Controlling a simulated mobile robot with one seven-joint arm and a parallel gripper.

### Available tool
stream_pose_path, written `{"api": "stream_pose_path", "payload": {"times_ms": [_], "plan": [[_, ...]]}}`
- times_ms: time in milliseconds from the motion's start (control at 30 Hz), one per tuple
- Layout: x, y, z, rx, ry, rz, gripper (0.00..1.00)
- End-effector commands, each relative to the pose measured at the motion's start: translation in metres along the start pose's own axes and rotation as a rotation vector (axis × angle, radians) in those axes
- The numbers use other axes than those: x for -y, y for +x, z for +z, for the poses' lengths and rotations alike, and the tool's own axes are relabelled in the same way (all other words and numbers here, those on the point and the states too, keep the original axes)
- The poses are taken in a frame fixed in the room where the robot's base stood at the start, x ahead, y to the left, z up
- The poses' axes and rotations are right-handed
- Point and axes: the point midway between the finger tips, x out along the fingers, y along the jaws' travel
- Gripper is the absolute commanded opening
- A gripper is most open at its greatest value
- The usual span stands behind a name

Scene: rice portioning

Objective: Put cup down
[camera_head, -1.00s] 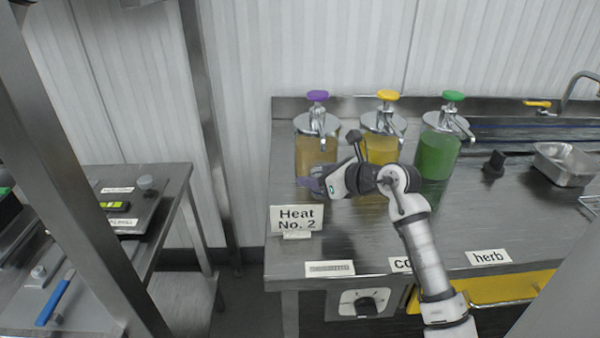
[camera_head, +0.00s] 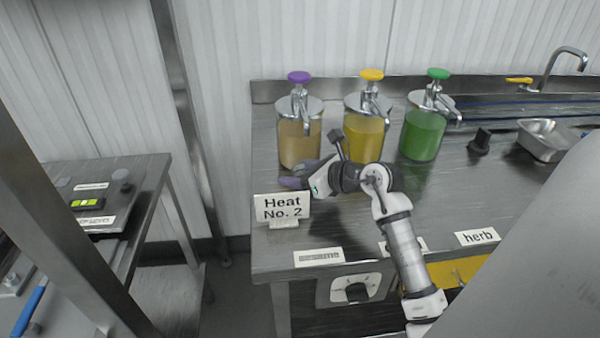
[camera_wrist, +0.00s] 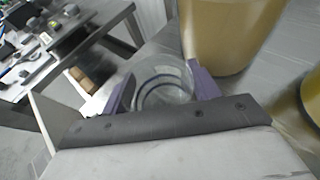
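My gripper (camera_head: 292,182) is low over the steel counter, in front of the tan dispenser (camera_head: 299,140) with the purple knob and behind the "Heat No. 2" sign (camera_head: 282,207). In the wrist view, a clear round cup (camera_wrist: 163,88) sits between the purple fingers of my gripper (camera_wrist: 162,90), which hold it from both sides. The cup looks empty. I cannot make the cup out clearly in the head view. I cannot tell whether its base touches the counter.
A yellow dispenser (camera_head: 363,138) and a green dispenser (camera_head: 424,133) stand in a row to the right. A metal pan (camera_head: 546,140) is at the far right. A gap separates the counter from a steel table (camera_head: 147,172) at left. Labels line the counter's front edge.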

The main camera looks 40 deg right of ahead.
Motion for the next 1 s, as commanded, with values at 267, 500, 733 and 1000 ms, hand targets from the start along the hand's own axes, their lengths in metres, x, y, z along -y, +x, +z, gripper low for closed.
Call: {"api": "stream_pose_path", "payload": {"times_ms": [267,500,733,1000], "plan": [[0.0,-0.001,0.001,0.0,0.0,0.0,0.61],[0.002,-0.022,0.0,0.0,0.0,-0.005,0.61],[0.001,-0.073,0.0,0.0,0.0,-0.005,0.61],[0.001,-0.114,0.002,0.0,0.0,-0.002,0.61]]}}
